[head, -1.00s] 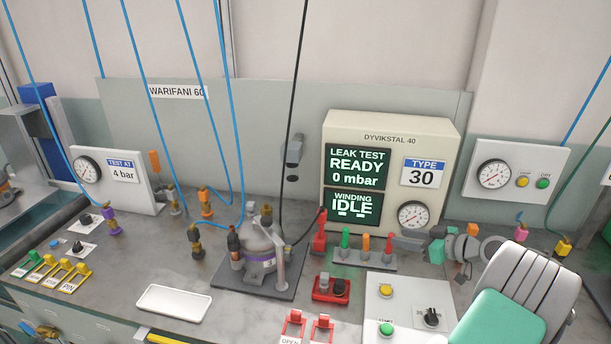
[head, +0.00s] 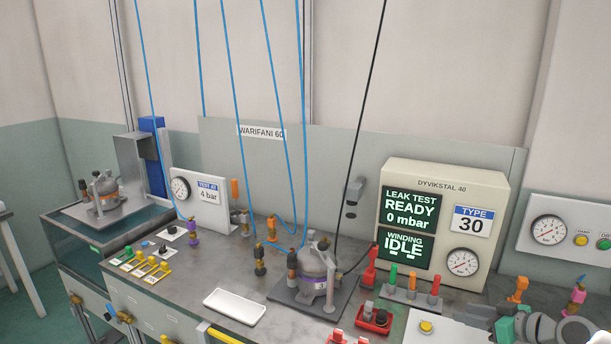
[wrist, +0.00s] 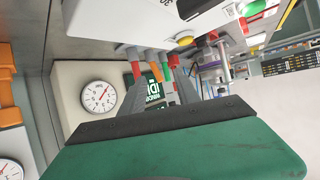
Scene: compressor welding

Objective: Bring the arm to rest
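My gripper is at the lower right of the head view (head: 476,318), beside the bench's control panel, its tips pointing left. In the wrist view (wrist: 160,88) its two grey fingers stand apart, with the coloured probes and the winding screen showing through the gap. Nothing shows between them. The green part of my arm fills the bottom of the wrist view. Most of my arm is outside the head view.
A compressor (head: 316,270) stands on a dark plate mid-bench, with a white tray (head: 234,307) left of it. The tester (head: 440,180) reads READY, 0 mbar, IDLE. A probe rack (head: 410,296) stands before it. Another compressor (head: 106,190) is at far left. Hoses hang overhead.

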